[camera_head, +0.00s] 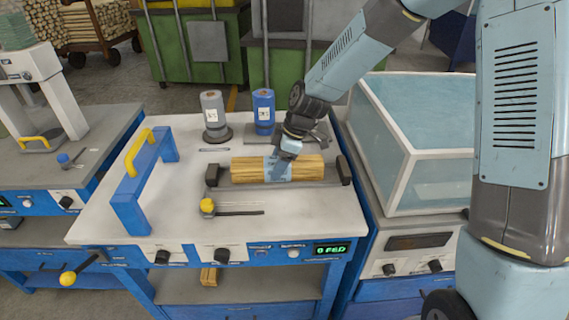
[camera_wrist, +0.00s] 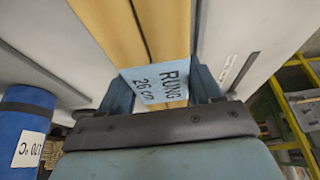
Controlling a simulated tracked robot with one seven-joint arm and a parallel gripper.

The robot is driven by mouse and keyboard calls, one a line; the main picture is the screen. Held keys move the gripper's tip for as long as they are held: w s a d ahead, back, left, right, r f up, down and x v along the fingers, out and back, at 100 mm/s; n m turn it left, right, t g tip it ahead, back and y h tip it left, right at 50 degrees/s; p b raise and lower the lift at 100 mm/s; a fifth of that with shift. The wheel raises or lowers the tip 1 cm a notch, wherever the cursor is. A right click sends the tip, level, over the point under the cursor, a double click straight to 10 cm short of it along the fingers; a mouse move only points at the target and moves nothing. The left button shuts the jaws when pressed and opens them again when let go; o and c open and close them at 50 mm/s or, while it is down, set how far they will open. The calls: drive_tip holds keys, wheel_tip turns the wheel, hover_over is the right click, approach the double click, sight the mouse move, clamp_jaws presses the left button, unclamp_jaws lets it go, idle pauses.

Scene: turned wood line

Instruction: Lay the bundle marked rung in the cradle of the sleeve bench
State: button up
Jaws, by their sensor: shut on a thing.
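The bundle marked rung (camera_head: 308,168) is a set of yellow wooden rods with a blue paper band. In the wrist view its band (camera_wrist: 158,82) reads "RUNG 26 cm". The bundle lies level, lengthwise between the two dark end pieces of the cradle (camera_head: 346,170) on the sleeve bench (camera_head: 180,215). Whether it rests fully on the cradle bed cannot be told. My gripper (camera_head: 280,166) comes down from above, shut on the bundle at its band. In the wrist view my gripper (camera_wrist: 162,88) has one finger on each side of the band.
A grey spool (camera_head: 213,115) and a blue spool (camera_head: 263,112) stand behind the cradle. A blue frame with a yellow handle (camera_head: 138,152) stands left. A yellow-knobbed lever (camera_head: 208,206) is in front. A clear-sided box (camera_head: 415,130) stands to the right.

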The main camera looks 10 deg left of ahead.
drive_tip(key=o, duration=1.4)
drive_tip(key=v, duration=1.2)
